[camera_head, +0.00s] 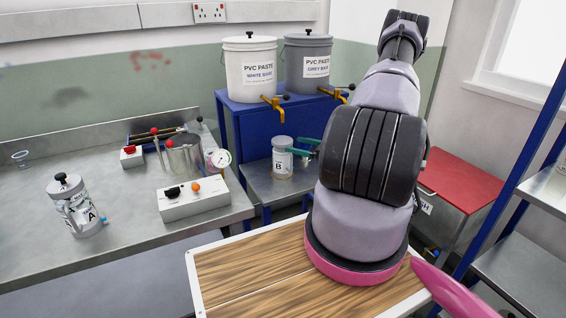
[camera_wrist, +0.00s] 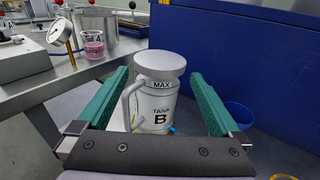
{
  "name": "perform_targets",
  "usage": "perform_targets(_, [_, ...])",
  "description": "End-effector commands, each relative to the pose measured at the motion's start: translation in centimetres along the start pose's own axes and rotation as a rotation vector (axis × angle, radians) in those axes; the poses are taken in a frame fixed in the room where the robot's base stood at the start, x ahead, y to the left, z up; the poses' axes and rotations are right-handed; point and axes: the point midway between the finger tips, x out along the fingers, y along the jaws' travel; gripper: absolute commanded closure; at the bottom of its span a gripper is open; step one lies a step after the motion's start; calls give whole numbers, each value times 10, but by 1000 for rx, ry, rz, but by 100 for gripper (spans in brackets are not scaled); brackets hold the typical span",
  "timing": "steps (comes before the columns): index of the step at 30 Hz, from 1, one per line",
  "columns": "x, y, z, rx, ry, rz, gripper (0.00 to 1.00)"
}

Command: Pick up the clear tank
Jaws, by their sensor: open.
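A clear tank marked B (camera_head: 282,160) stands upright on a low metal shelf in the head view, with a grey lid and a pale lower part. In the wrist view tank B (camera_wrist: 157,100) shows a grey cap, a MAX mark, a side handle and a small blue fitting low down. My gripper (camera_wrist: 160,75) is open, its green fingers to either side of the tank in that view, with gaps visible. In the head view my gripper (camera_head: 300,147) is just right of the tank, partly hidden by my arm. Another tank marked A (camera_head: 76,206) stands on the left bench.
A blue stand (camera_head: 238,140) carrying two PVC paste buckets rises behind the tank. The metal bench (camera_head: 130,262) at left holds a steel pot (camera_head: 184,157), a gauge (camera_head: 218,160) and a control box (camera_head: 193,197). A red-topped cabinet (camera_head: 465,185) is at right.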

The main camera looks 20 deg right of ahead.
Motion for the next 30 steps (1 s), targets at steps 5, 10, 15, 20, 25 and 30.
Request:
perform_targets(5, [22,0,1,0,0,1,0])
perform_targets(10, [25,0,1,0,0,-1,0])
perform_targets(15, [25,0,1,0,0,-1,23])
perform_targets(20, [24,0,1,0,1,-1,84])
perform_targets(25, [25,-1,2,0,-2,-1,100])
perform_targets(30, [24,0,2,0,-2,-1,100])
